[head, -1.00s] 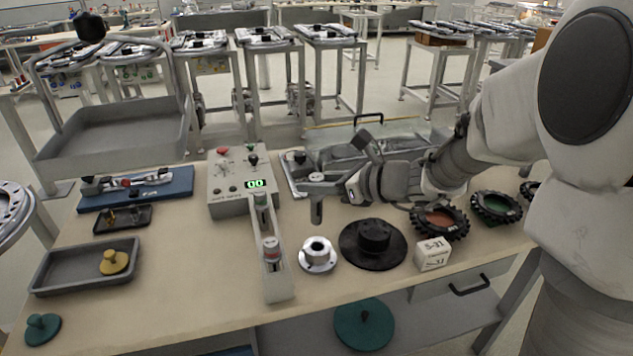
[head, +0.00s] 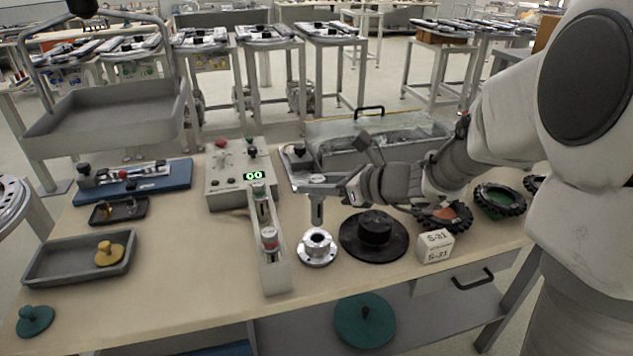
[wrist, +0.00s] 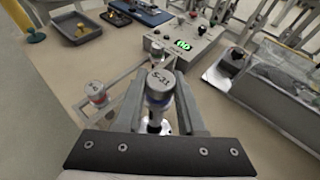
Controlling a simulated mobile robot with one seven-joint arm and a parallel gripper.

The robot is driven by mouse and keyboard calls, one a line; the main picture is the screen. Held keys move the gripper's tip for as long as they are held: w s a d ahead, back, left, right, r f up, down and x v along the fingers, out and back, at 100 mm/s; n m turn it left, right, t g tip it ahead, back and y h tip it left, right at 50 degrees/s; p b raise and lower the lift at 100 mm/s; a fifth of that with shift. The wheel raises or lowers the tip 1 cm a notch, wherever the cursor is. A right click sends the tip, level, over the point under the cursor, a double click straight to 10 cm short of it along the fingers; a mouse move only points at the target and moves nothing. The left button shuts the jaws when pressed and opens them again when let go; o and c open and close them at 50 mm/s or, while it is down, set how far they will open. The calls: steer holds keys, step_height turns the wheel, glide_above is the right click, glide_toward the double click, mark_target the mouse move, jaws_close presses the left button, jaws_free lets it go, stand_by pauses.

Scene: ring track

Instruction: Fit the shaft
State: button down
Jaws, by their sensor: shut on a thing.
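My gripper (head: 322,185) is shut on a grey metal shaft (head: 317,208), which hangs upright below the fingers. In the wrist view, the shaft's round top (wrist: 160,82), marked S-21, sits between the two fingers. In the head view, the shaft's lower end is just above a silver flanged hub (head: 317,245) with a round bore. I cannot tell from the head view whether the tip is at the bore's edge or behind it. The hub is largely hidden under the shaft in the wrist view.
A long grey rack (head: 272,267) with capped cylinders stands left of the hub. A black round disc (head: 350,238) and a white labelled box (head: 436,246) lie to the right. A control box (head: 226,182) shows 00 behind.

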mark_target(322, 215)
steer(key=shift+f+b, duration=0.95)
steer(key=shift+f, duration=0.4)
steer(key=shift+f+b, duration=2.35)
steer(key=shift+f, duration=0.2)
stand_by(0.4)
steer(key=shift+c, duration=2.1)
jaws_free()
steer(key=shift+d, duration=0.1)
steer(key=p+v, duration=0.4)
steer(key=v, duration=1.3)
steer(key=shift+s, duration=0.25)
